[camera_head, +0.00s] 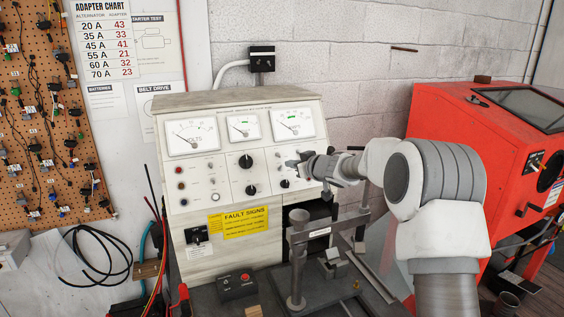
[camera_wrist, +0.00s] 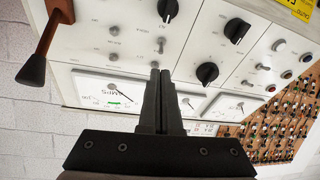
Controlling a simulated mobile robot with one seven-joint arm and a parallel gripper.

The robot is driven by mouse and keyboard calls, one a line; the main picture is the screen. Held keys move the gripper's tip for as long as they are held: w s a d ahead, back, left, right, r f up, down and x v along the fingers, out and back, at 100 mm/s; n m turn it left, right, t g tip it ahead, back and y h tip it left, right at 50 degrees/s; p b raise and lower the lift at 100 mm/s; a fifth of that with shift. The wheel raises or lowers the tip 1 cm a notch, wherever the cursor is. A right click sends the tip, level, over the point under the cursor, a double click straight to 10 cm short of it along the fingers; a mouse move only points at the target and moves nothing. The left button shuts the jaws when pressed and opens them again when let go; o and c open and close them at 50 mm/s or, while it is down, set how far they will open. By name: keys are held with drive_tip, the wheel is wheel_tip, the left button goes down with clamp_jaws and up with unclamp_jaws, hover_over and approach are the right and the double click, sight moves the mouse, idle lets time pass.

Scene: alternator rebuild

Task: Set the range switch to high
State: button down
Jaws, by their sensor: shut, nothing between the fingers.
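The grey tester panel (camera_head: 215,178) stands against the wall, with gauges along its top and knobs and small switches below. My gripper (camera_head: 296,163) is in front of its right section, under the right gauge. In the wrist view the fingers of my gripper (camera_wrist: 160,72) are shut and empty. Their tips are close to a small metal toggle switch (camera_wrist: 161,46) on the panel; I cannot tell whether they touch it. The labels are too small to read, so I cannot tell which control is the range switch or how it is set.
Black knobs, including one (camera_wrist: 207,73) right of the fingers, are close by. A metal clamp stand (camera_head: 298,262) is below my arm. A red cabinet (camera_head: 450,130) stands at the right.

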sight(281, 166)
drive_tip(key=shift+p+x, duration=0.9)
drive_tip(key=shift+x, duration=2.55)
drive_tip(key=shift+f+b, duration=0.1)
drive_tip(key=shift+b, duration=0.5)
drive_tip(key=shift+s+d+t+y+b, duration=0.1)
drive_tip(key=shift+t+y+b, duration=0.2)
drive_tip(key=shift+b, duration=0.7)
drive_tip(key=shift+s+t+y+b, duration=0.15)
drive_tip(key=shift+t+b, duration=0.25)
drive_tip(key=shift+b, duration=0.55)
drive_tip(key=shift+s+f+b, duration=0.15)
drive_tip(key=shift+f+b, duration=0.1)
drive_tip(key=shift+b, duration=0.6)
drive_tip(key=shift+s+d+f, duration=0.15)
drive_tip(key=shift+s+f, duration=0.05)
drive_tip(key=shift+w+r, duration=0.25)
drive_tip(key=shift+r, duration=0.25)
drive_tip(key=p, duration=0.2)
drive_tip(key=shift+w+a+r+p, duration=0.15)
drive_tip(key=shift+a+r+p, duration=0.1)
drive_tip(key=shift+p, duration=0.1)
drive_tip(key=g+h+p, duration=0.1)
drive_tip(key=p, duration=0.4)
drive_tip(key=shift+w+r, duration=0.2)
